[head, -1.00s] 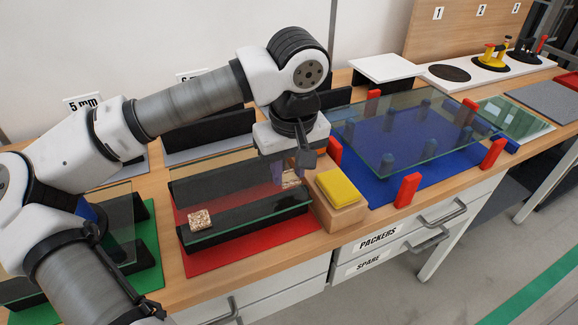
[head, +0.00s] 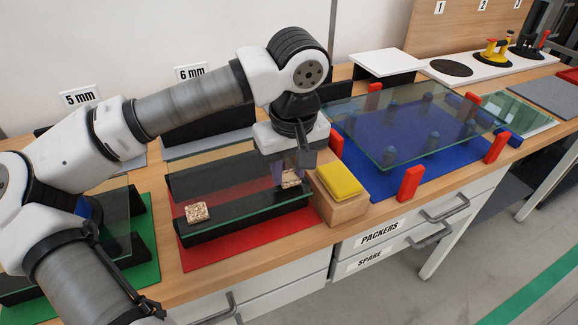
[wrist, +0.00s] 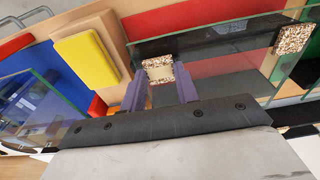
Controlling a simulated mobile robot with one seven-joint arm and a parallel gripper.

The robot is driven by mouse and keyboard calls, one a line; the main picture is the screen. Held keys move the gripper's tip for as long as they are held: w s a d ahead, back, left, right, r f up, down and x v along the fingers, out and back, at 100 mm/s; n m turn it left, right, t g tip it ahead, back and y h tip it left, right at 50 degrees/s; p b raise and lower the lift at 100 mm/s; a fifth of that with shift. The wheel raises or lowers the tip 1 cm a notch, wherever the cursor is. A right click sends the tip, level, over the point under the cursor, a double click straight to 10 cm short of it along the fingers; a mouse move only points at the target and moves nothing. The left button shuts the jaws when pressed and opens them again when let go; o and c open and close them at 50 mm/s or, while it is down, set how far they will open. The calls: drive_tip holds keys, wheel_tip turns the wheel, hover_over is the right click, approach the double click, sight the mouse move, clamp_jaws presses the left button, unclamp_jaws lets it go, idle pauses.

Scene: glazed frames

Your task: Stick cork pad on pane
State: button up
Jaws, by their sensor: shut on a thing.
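A glass pane (head: 245,209) lies over black supports on a red mat. One cork pad (head: 197,212) rests on its left front corner; that pad shows at the right in the wrist view (wrist: 293,39). My gripper (head: 290,176) is at the pane's right end. Its purple fingers (wrist: 160,76) are shut on a second cork pad (wrist: 158,70), with a pale middle and speckled edges. In the head view, this held pad (head: 291,181) is close to the pane's right front corner. I cannot tell whether it touches the glass.
A wooden block (head: 341,206) with a yellow pad (head: 339,181) stands close right of my gripper. Further right, a larger glass pane (head: 400,125) sits above a blue mat (head: 385,190) with red posts (head: 409,184) around it. Suction lifters (head: 494,50) stand at the back right.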

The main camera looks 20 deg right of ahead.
drive_tip(key=shift+f, duration=0.1)
drive_tip(key=shift+f+b, duration=0.55)
drive_tip(key=shift+b, duration=0.15)
idle(0.8)
drive_tip(key=o, duration=0.9)
drive_tip(key=shift+r, duration=0.15)
drive_tip(key=r, duration=0.4)
drive_tip(key=s+r+b, duration=0.1)
drive_tip(key=r, duration=0.8)
drive_tip(key=shift+s+r, duration=0.25)
drive_tip(key=shift+s, duration=0.1)
